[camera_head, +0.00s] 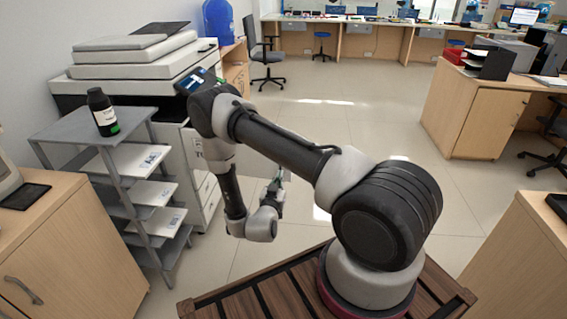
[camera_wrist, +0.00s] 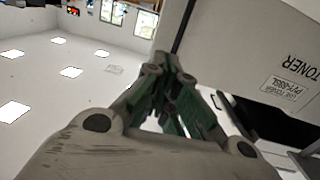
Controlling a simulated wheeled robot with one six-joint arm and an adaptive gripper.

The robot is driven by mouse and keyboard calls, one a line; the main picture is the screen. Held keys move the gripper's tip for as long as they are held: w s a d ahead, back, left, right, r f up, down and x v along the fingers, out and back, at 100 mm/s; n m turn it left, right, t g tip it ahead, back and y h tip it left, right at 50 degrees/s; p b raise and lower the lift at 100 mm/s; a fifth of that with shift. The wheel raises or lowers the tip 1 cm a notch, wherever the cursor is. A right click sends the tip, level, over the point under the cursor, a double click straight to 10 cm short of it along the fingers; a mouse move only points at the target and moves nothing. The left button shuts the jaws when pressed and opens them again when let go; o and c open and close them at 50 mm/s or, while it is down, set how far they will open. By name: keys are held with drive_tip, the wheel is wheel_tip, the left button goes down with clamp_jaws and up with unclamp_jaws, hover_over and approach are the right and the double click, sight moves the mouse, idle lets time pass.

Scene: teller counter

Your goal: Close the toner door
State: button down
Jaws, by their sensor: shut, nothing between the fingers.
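The copier (camera_head: 140,64) stands against the left wall. Its toner door appears as a light panel (camera_head: 255,158) standing out from the copier's front, partly hidden behind my arm. In the wrist view the toner door (camera_wrist: 245,55) fills the upper right, with "TONER" lettering and a small label. My gripper (camera_head: 278,182) is low at the door's outer end in the head view. In the wrist view my gripper (camera_wrist: 163,68) has its fingertips together and empty, close to the door's edge. I cannot tell whether they touch it.
A grey shelf rack (camera_head: 72,128) holding a black bottle (camera_head: 102,112) and paper packs stands left of the copier. A wooden cabinet (camera_head: 70,250) is at the lower left. Open tiled floor (camera_head: 330,125) lies right of the copier, with desks beyond.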

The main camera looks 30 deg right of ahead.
drive_tip(key=x, duration=1.4)
